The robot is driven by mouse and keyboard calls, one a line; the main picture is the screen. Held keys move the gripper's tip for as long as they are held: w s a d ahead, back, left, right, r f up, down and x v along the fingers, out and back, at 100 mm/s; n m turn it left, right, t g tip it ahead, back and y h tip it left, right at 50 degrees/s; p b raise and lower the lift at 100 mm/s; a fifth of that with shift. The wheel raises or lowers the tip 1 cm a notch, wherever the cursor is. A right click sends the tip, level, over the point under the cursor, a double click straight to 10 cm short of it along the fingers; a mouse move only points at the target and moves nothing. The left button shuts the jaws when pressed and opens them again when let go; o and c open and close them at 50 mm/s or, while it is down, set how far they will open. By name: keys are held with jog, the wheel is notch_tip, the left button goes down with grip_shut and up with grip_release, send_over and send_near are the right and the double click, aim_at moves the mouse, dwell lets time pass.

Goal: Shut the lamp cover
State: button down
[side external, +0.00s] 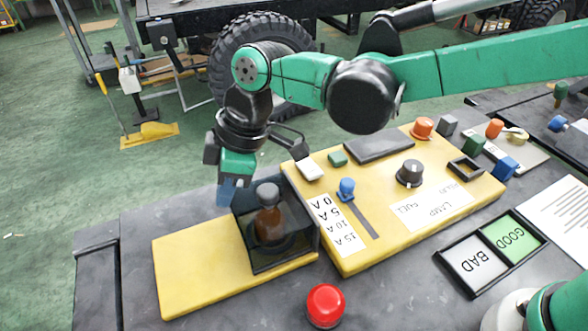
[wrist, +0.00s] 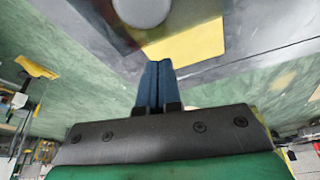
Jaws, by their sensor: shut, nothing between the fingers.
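The lamp cover (side external: 288,249) is a dark, see-through box on a yellow base plate (side external: 190,272) in the side view. Inside it stands an amber-brown lamp (side external: 269,226) with a grey top, upright. I cannot tell clearly how the cover's panels stand. My gripper (side external: 227,193) points down beside the cover's back left edge, its blue fingers pressed together and empty. Whether the fingers touch the cover is unclear. In the wrist view the shut fingertips (wrist: 158,65) are just below a dark see-through panel, with a pale round shape (wrist: 142,8) showing through it.
A yellow control panel (side external: 430,212) with a blue slider (side external: 346,188), a dark knob (side external: 410,173) and other parts lies to the right. A red button (side external: 325,304) stands in front. A GOOD/BAD tray (side external: 491,256) lies at right. The base plate's left part is clear.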

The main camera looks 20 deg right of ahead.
aim_at(250, 208)
jog(key=w+a+v, duration=0.1)
jog(key=v, duration=0.9)
jog(key=s+d+f+m+t+h, duration=0.2)
jog(key=d+m, duration=0.5)
jog(key=d, duration=0.6)
jog(key=s+d+f+m+t+h, duration=0.1)
jog(key=s+d+f+m+t, duration=0.2)
jog(key=d+m, duration=0.5)
jog(key=s+d+t, duration=0.1)
jog(key=s+d, duration=0.1)
jog(key=d, duration=0.3)
jog(key=shift+f+h, duration=0.35)
jog(key=shift+h, duration=0.05)
jog(key=c, duration=1.5)
grip_release()
jog(key=shift+d, duration=0.1)
